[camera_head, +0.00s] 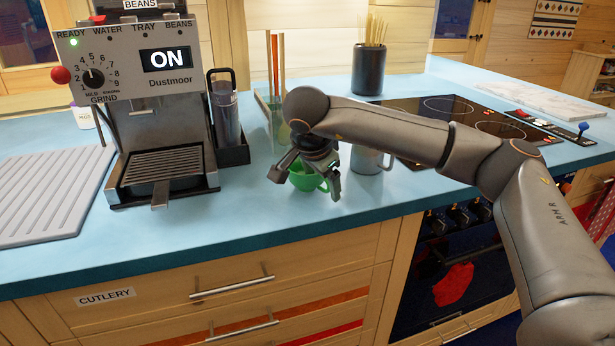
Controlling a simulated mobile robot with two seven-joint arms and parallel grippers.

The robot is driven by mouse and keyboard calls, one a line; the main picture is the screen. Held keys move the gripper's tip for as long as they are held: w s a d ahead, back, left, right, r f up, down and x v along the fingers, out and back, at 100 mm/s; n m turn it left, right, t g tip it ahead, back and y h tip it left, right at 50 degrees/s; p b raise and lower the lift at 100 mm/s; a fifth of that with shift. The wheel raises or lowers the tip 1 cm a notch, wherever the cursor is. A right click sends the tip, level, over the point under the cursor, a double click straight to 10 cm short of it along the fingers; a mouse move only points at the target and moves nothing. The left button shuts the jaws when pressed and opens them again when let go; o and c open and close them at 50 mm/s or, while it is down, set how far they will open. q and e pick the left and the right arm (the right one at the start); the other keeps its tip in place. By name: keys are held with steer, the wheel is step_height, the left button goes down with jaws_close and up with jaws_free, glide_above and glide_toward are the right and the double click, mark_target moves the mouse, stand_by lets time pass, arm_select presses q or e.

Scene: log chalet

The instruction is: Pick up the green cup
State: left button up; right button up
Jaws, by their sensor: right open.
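The green cup (306,183) stands on the blue counter (250,215), to the right of the coffee machine. My right gripper (308,188) is directly over it, pointing down, with its fingers apart on either side of the cup. The gripper and wrist hide part of the cup's top. I cannot tell whether the fingers touch it. My left gripper is not in view.
A grey mug (370,160) stands close to the right of my gripper. The coffee machine (150,110) and a dark holder with a clear container (228,120) are to the left. A hob (470,120) lies to the right. The counter's front strip is clear.

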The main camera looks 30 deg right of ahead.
jaws_close()
stand_by(0.5)
steer(key=shift+r, duration=0.1)
